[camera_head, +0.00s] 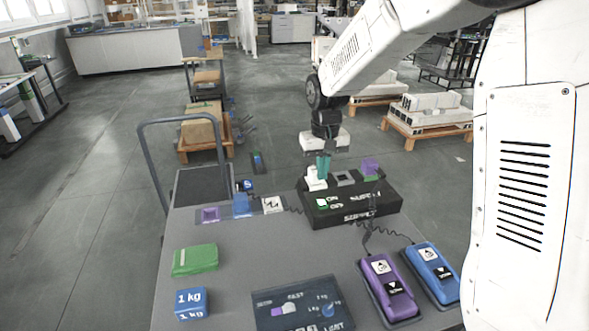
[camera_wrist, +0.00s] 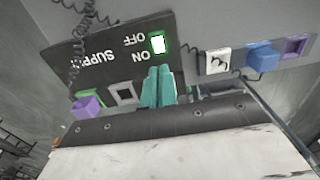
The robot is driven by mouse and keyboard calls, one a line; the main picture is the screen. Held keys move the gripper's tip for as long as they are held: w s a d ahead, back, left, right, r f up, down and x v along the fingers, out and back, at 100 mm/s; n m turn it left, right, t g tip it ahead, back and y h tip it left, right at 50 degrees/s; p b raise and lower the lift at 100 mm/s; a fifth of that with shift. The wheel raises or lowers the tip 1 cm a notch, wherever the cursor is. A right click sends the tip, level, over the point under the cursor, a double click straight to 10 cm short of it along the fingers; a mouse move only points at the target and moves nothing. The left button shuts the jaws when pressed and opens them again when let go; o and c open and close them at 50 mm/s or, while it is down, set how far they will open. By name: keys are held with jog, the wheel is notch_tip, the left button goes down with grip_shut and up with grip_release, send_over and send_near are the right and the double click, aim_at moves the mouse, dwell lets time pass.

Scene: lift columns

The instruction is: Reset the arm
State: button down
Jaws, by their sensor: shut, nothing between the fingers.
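My gripper (camera_head: 323,165) hangs from my arm over the black supply box (camera_head: 385,205) at the far edge of the grey table. Its teal fingers are shut with nothing between them. They also show in the wrist view (camera_wrist: 158,87), in front of the black box face marked SUPPLY, ON and OFF. A lit green switch (camera_wrist: 158,43) sits by the ON and OFF marks. In the head view the green switch (camera_head: 322,203) is just below the fingertips. I cannot tell whether the fingers touch the box.
On the grey table (camera_head: 235,280) are a purple remote (camera_head: 389,287), a blue remote (camera_head: 433,272), a green block (camera_head: 195,260), a blue 1 kg block (camera_head: 191,303) and a dark panel (camera_head: 299,304). A purple plug (camera_head: 370,167) stands on the box. Coiled cables run from the remotes.

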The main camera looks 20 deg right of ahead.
jog(key=s+d+r, duration=0.1)
jog(key=s+r, duration=0.2)
jog(key=s, duration=0.8)
jog(key=s+d+r+t, duration=0.1)
jog(key=s+r, duration=0.3)
jog(key=s, duration=0.7)
jog(key=s+d+r, duration=0.1)
jog(key=s+r, duration=0.3)
jog(key=s, duration=0.7)
jog(key=shift+r, duration=0.2)
